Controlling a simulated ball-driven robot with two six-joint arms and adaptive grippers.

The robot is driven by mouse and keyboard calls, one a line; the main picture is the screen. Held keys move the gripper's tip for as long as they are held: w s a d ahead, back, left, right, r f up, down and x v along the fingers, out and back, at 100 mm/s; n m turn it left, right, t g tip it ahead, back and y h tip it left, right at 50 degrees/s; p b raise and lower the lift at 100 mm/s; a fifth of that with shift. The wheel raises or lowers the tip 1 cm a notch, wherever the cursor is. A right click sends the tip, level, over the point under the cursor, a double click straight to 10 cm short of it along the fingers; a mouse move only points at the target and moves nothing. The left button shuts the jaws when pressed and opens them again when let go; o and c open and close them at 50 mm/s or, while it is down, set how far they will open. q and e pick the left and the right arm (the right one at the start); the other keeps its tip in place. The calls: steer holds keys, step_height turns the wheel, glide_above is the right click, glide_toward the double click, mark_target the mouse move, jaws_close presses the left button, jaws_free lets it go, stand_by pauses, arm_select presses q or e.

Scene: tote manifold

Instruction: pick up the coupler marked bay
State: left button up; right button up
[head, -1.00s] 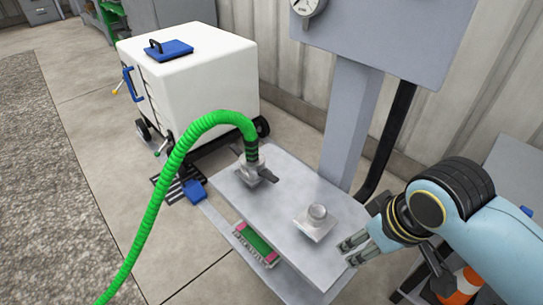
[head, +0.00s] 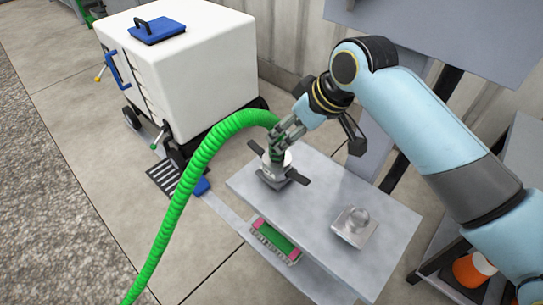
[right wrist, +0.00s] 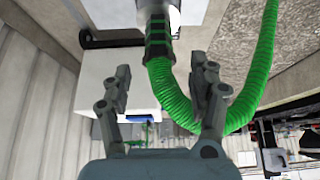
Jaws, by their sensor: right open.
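The metal coupler (head: 274,172) with dark side levers stands on the left part of the grey tabletop (head: 325,215). A green ribbed hose (head: 190,185) rises from its top and arches left to the floor. I cannot read any marking on it. My right gripper (head: 283,141) is at the hose end just above the coupler and partly hides it. In the right wrist view, the open fingers (right wrist: 163,88) are apart on either side of the hose, with the black-banded cuff (right wrist: 158,40) and grey coupler body beyond them. My left gripper is not in view.
A square metal fitting with a round stub (head: 354,226) sits to the right on the tabletop. A green and pink item (head: 275,240) lies on the lower shelf. A white wheeled tote cart (head: 190,70) stands behind on the left. A grey panel (head: 440,40) overhangs at the back right.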

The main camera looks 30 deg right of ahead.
mark_target(277, 155)
steer(key=x, duration=0.2)
steer(key=shift+w+f, duration=0.1)
steer(key=shift+f, duration=0.25)
steer(key=shift+w+a+f+b, duration=0.1)
steer(key=shift+w+f+b, duration=0.1)
steer(key=shift+f+b, duration=0.1)
steer(key=b+x, duration=0.2)
steer(key=x, duration=0.2)
steer(key=shift+f, duration=0.45)
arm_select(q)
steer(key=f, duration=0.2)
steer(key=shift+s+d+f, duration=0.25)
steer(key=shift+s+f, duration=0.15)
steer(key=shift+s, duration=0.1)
arm_select(e)
steer(key=shift+c, duration=0.4)
steer(key=shift+c, duration=1.2)
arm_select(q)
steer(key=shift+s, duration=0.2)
arm_select(e)
steer(key=shift+r, duration=0.1)
jaws_close()
